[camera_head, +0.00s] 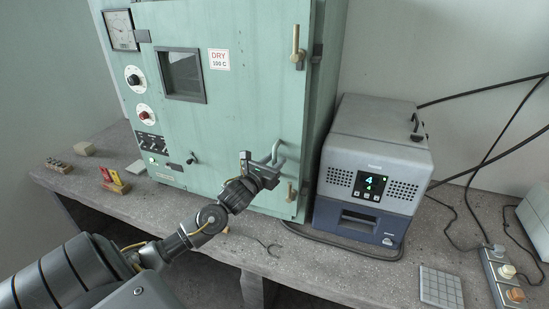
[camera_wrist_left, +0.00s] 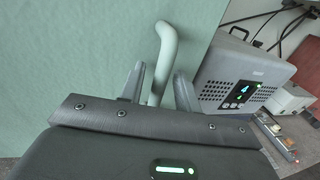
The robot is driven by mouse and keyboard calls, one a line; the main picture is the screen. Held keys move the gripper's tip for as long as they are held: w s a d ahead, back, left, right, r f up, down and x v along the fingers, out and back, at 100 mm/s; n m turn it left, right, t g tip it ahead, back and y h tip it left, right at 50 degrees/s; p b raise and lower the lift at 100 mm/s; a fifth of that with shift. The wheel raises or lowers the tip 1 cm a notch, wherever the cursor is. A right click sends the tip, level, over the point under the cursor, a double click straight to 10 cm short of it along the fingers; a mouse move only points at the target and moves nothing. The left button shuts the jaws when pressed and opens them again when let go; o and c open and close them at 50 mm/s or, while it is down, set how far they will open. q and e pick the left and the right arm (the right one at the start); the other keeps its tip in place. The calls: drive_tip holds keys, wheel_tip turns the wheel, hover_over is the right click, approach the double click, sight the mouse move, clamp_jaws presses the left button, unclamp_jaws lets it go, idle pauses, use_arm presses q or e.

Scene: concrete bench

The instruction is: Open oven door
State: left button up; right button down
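The oven (camera_head: 150,60) is a large pale green cabinet with a small dark window (camera_head: 183,75) and a "DRY 100 C" label. Its door (camera_head: 265,95) looks shut. A grey bar handle (camera_head: 277,150) stands out low on the door's right side; it also shows in the left wrist view (camera_wrist_left: 165,60). My left gripper (camera_head: 263,166) is at this handle. In the left wrist view, the handle's bar runs down between the two spread fingers (camera_wrist_left: 158,88), with a gap visible on each side. My right gripper is in neither view.
A grey and blue box device (camera_head: 372,165) with a lit display stands close to the oven's right. Brass-coloured latches (camera_head: 297,48) sit on the door's right edge. Small blocks (camera_head: 114,182) lie at the left. A power strip (camera_head: 500,275) and cables are at the right.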

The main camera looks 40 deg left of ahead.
use_arm(q)
drive_tip(key=shift+w, duration=0.15)
drive_tip(key=shift+c, duration=0.2)
clamp_jaws()
